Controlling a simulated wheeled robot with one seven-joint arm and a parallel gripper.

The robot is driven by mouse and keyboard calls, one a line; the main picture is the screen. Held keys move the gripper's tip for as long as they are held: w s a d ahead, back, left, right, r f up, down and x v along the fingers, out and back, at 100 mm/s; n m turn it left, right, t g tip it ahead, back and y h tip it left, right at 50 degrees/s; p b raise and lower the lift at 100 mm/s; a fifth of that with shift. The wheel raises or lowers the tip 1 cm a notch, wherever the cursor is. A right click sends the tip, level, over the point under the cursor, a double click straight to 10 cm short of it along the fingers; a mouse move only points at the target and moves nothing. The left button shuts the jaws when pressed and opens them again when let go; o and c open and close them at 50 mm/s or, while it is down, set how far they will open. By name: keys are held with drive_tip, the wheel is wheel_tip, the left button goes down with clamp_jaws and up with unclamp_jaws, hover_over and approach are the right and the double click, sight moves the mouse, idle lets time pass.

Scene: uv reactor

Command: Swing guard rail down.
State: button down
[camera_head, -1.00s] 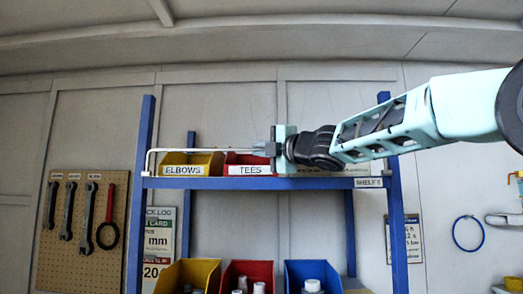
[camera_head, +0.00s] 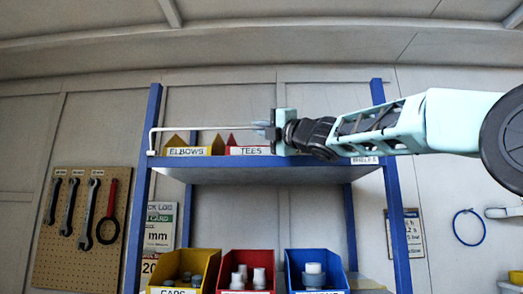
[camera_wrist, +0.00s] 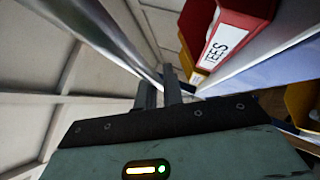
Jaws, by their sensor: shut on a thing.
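The guard rail (camera_head: 205,128) is a thin pale bar above the front edge of the blue shelf (camera_head: 175,160). Its left end bends down to the left blue post. In the wrist view the rail (camera_wrist: 118,42) runs as a shiny bar from the upper left to my gripper's fingers (camera_wrist: 160,88). The rail stands raised above the shelf edge. Its right end is hidden by my gripper.
Yellow ELBOWS bin (camera_head: 188,150) and red TEES bin (camera_head: 249,150) stand on the shelf behind the rail. Yellow, red and blue (camera_head: 316,268) bins of fittings sit below. A tool pegboard (camera_head: 82,225) hangs at left. My arm crosses the right post.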

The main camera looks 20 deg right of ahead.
drive_tip(key=shift+s+a+f+n+g+y+b, duration=0.2)
drive_tip(key=shift+s+f+n+g+y+b, duration=0.5)
drive_tip(key=shift+n+g+y+b, duration=1.45)
drive_tip(key=shift+s+a+f+n+g+y+b, duration=0.15)
drive_tip(key=shift+s+f+n+g+y+b, duration=0.5)
drive_tip(key=shift+n+y+b, duration=2.75)
drive_tip(key=shift+s+a+f+n+g+y+b, duration=0.35)
drive_tip(key=shift+f+n+g+y+b, duration=1)
drive_tip(key=shift+n, duration=2.7)
drive_tip(key=shift+s+d+r+g+h+b, duration=0.15)
drive_tip(key=shift+r+g+h+b, duration=0.15)
drive_tip(key=shift+r+b, duration=0.2)
